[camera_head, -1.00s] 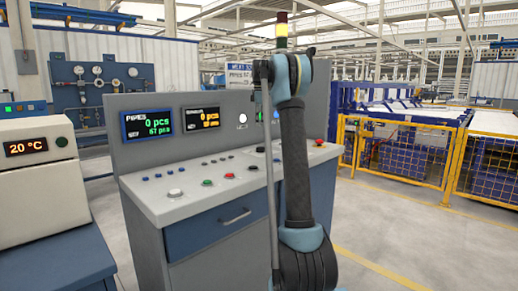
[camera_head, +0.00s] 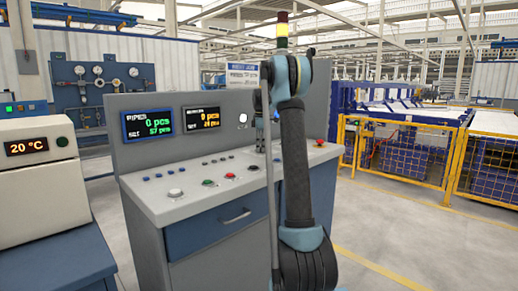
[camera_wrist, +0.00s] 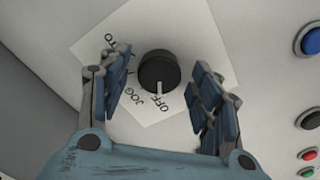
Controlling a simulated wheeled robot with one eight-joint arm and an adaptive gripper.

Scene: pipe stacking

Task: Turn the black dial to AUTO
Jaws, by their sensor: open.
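The black dial (camera_wrist: 158,70) shows in the wrist view on a white label plate (camera_wrist: 195,28). Its white pointer line points down the picture, towards the word OFF. JOG is printed left of OFF. A word ending in TO stands at the upper left, partly hidden by a finger. My gripper (camera_wrist: 162,75) is open, with one blue-padded finger left of the dial and the other right of it. Both fingers look apart from the dial. In the head view my gripper (camera_head: 260,136) is over the console top, partly behind my arm, and the dial cannot be made out.
Blue (camera_wrist: 311,40), red (camera_wrist: 308,154) and other buttons stand to the right in the wrist view. The grey console (camera_head: 200,205) carries two screens and several buttons. A beige box with a 20 °C display (camera_head: 26,146) stands left. Yellow fencing (camera_head: 400,150) is at the right.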

